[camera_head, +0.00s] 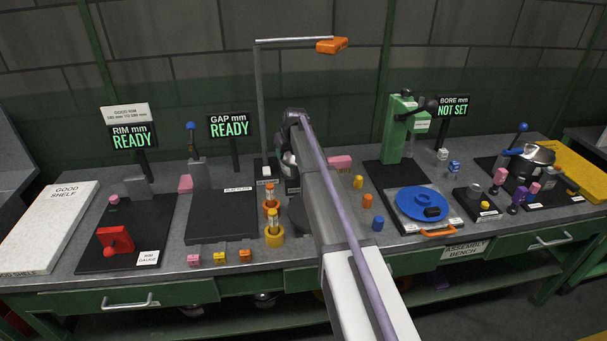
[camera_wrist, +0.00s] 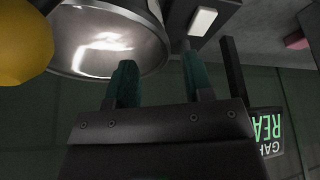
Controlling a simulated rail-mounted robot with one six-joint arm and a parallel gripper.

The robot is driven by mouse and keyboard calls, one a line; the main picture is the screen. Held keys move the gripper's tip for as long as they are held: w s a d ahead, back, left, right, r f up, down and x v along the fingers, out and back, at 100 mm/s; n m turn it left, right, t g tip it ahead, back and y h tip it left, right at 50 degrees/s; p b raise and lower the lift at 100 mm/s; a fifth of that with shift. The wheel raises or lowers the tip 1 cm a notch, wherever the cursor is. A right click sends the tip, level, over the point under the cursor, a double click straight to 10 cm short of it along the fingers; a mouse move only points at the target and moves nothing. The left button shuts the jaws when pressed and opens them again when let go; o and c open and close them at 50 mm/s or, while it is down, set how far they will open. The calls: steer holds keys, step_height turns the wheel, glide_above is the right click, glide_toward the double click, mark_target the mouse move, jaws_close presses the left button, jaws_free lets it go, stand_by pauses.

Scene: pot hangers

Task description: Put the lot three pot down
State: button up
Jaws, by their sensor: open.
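In the wrist view a shiny metal pot (camera_wrist: 105,38) with a dark rim fills the upper left. The open fingers of my gripper (camera_wrist: 160,78) point toward it. One finger overlaps the pot's edge in the picture; the other lies to its right, and nothing shows clamped between them. I cannot tell whether a finger touches the pot. In the head view a pot-like shape (camera_head: 288,162) shows beside my arm, mostly hidden by it. Another silver pot (camera_head: 532,154) stands at the right on a dark board. No lot number is readable on either.
An orange-and-yellow post (camera_head: 272,219) stands just left of my arm. A thin grey stand (camera_head: 261,110) with an overhead bar rises behind it. A flat dark plate (camera_head: 222,214) lies left, the white good shelf (camera_head: 52,220) farther left. A blue disc (camera_head: 415,199) sits right.

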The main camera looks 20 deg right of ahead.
mark_target(284, 160)
steer(key=shift+w+a+f, duration=0.1)
steer(key=shift+f, duration=0.2)
steer(key=b+x, duration=0.4)
steer(key=x, duration=0.1)
steer(key=shift+s+f+b, duration=0.1)
steer(key=shift+s+b, duration=0.15)
steer(key=shift+b, duration=0.05)
steer(key=shift+w+f, duration=0.15)
steer(key=shift+r, duration=0.25)
jaws_close()
